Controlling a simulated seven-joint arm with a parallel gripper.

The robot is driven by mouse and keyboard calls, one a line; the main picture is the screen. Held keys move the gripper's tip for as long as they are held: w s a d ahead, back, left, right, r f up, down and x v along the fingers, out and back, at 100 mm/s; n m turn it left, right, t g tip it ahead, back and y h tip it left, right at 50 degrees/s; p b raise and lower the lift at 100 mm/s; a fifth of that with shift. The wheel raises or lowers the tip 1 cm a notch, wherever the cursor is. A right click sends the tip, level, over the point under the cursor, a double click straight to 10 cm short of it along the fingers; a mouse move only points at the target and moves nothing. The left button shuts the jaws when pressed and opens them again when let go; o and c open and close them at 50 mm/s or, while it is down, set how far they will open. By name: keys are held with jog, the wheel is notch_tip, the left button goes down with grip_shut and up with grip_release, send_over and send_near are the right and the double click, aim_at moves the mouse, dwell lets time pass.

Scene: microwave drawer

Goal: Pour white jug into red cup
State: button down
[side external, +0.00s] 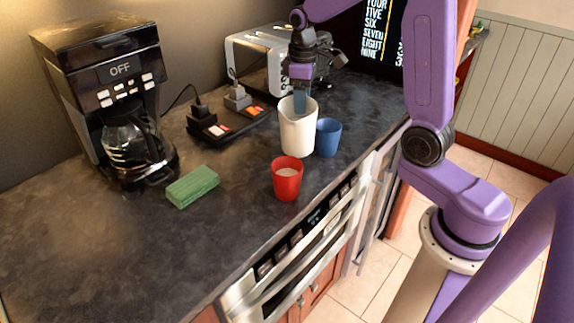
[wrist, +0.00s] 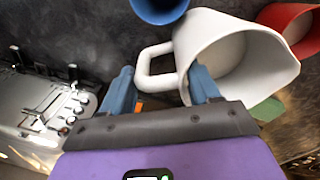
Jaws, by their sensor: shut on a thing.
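The white jug (side external: 298,133) is near upright at the counter's right side, behind the red cup; I cannot tell whether its base touches the counter. My gripper (side external: 300,102) comes down from above at the jug's rim. In the wrist view my gripper (wrist: 163,88) has its blue fingers on either side of the jug's handle (wrist: 150,68), with the right finger at the rim. It is shut on the white jug (wrist: 235,55). The red cup (side external: 287,184) stands upright near the front edge, with something pale inside. It also shows at the wrist view's top right (wrist: 292,20).
A blue cup (side external: 328,137) stands close right of the jug. A green sponge (side external: 192,186) lies left of the red cup. A coffee maker (side external: 110,95), a power strip (side external: 225,125) and a toaster (side external: 262,58) stand behind. The counter's front left is clear.

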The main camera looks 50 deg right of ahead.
jog(key=shift+r, duration=2)
jog(key=shift+a, duration=0.1)
